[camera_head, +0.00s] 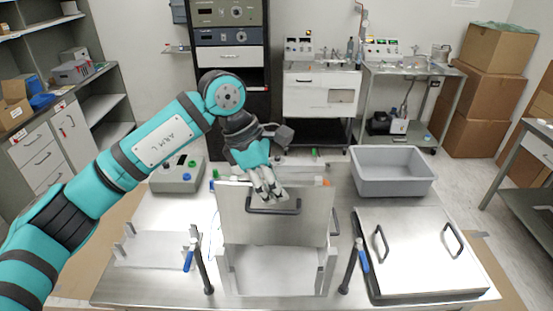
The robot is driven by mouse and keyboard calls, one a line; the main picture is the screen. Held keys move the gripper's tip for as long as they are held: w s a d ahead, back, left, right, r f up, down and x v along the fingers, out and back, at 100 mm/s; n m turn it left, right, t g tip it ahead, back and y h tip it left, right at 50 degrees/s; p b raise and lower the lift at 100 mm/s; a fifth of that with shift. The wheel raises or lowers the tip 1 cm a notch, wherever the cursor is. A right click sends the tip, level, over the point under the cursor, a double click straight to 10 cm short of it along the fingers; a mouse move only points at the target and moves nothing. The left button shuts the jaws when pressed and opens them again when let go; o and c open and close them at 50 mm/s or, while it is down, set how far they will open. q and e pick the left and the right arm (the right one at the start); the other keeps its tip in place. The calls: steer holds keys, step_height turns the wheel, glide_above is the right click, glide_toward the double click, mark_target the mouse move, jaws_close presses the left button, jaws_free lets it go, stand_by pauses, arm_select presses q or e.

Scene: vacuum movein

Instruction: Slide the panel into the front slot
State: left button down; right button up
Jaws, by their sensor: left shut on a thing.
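The panel (240,222) is a flat grey metal plate with a dark handle (274,207) on its upper face. It stands upright over the open metal chamber (275,285) at the middle front of the table. My left gripper (268,197) comes down from above and is shut on the panel at its handle. The panel's lower edge lies between the chamber's side walls, above its floor. I cannot tell whether its edges sit in the front slot. My right gripper is not in view.
A metal lid with two handles (420,265) lies on the right of the table, with a grey bin (392,172) behind it. Blue-handled clamps (355,262) flank the chamber. A slotted rack (155,250) and a grey control box (178,176) stand at the left.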

mark_target(278, 205)
arm_select(q)
steer(key=shift+n, duration=0.3)
steer(key=f+b, duration=0.1)
steer(key=f, duration=0.1)
steer(key=f+b, duration=0.1)
steer(key=f, duration=0.1)
steer(key=shift+w+d, duration=0.15)
steer(key=shift+d, duration=0.05)
steer(key=shift+f, duration=0.4)
steer(key=shift+f+b, duration=1.85)
steer(key=shift+f, duration=0.55)
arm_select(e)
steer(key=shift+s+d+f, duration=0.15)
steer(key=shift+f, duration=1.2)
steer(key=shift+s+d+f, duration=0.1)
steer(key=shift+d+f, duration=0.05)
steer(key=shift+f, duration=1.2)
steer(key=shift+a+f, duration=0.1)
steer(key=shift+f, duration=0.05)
